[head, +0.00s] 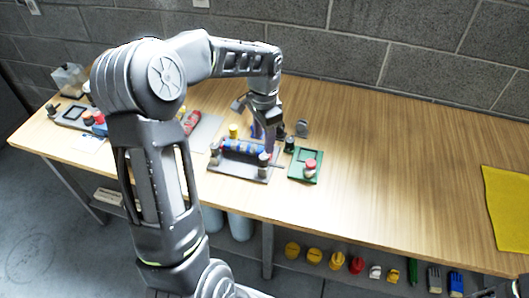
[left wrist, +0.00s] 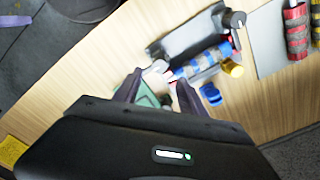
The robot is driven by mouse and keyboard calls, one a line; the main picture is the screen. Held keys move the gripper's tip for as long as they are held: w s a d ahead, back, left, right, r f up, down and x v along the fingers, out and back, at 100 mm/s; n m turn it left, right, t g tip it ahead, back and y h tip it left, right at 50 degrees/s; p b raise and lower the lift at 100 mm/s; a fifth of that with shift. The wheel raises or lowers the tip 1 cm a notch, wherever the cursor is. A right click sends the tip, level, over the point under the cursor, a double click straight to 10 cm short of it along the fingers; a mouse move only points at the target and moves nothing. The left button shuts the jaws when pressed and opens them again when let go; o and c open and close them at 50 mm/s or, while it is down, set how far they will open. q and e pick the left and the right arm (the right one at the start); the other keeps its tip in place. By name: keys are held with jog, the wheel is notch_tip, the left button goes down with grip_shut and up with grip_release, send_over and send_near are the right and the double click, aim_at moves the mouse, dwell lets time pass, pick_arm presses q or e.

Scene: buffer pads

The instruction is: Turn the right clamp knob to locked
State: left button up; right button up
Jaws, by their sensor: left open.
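A grey fixture plate (head: 238,172) holds a blue banded cylinder (head: 243,148) lying lengthwise. A clamp knob stands at each end: the left knob (head: 214,152) and the pale-topped right clamp knob (head: 263,159). My left gripper (head: 268,138) points down just above and behind the right knob. In the left wrist view the open fingers (left wrist: 156,82) reach toward the pale right knob (left wrist: 157,67), which lies just beyond and between the tips. I cannot tell whether they touch it. The fixture plate (left wrist: 185,38) and cylinder (left wrist: 208,59) show beyond. My right gripper is not in view.
A green plate with a red-topped knob (head: 309,166) sits close right of the fixture. A yellow knob (head: 233,131) and dark small parts stand behind. Red cylinders (head: 192,122) lie to the left. The table's right half (head: 400,175) is mostly clear, up to a yellow mat (head: 506,200).

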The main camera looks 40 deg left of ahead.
aim_at(264, 156)
pick_arm(q)
notch_tip(264, 156, down, 7)
jog(key=shift+f+p, duration=0.1)
jog(key=shift+p, duration=0.5)
grip_shut()
dwell(0.3)
